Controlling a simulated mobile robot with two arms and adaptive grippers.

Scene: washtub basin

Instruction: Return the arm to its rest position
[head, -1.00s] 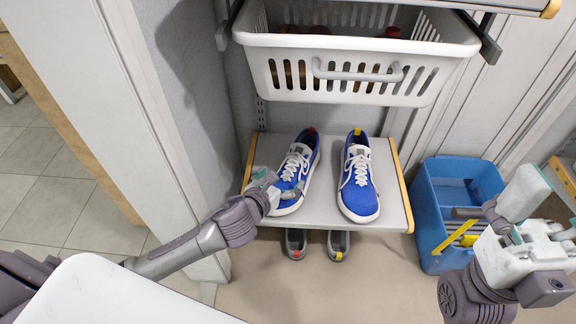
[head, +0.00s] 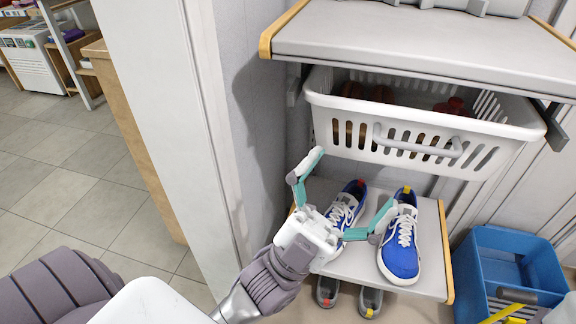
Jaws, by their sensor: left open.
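My left gripper (head: 338,192) is open and empty, its fingers spread wide. It is in front of the shelf and partly covers the left blue shoe (head: 347,212). The right blue shoe (head: 401,240) stands beside it on the lower grey shelf (head: 428,262), its toe toward me. One fingertip overlaps the right shoe in the picture; I cannot tell whether they touch. My right gripper is out of view.
A white slotted basket (head: 420,140) hangs above the shoes, below an upper shelf (head: 420,45). A blue tub (head: 508,262) stands on the floor at right. Grey shoes (head: 349,297) sit under the lower shelf. A white wall panel (head: 165,90) is at left; tiled floor (head: 60,190) lies beyond.

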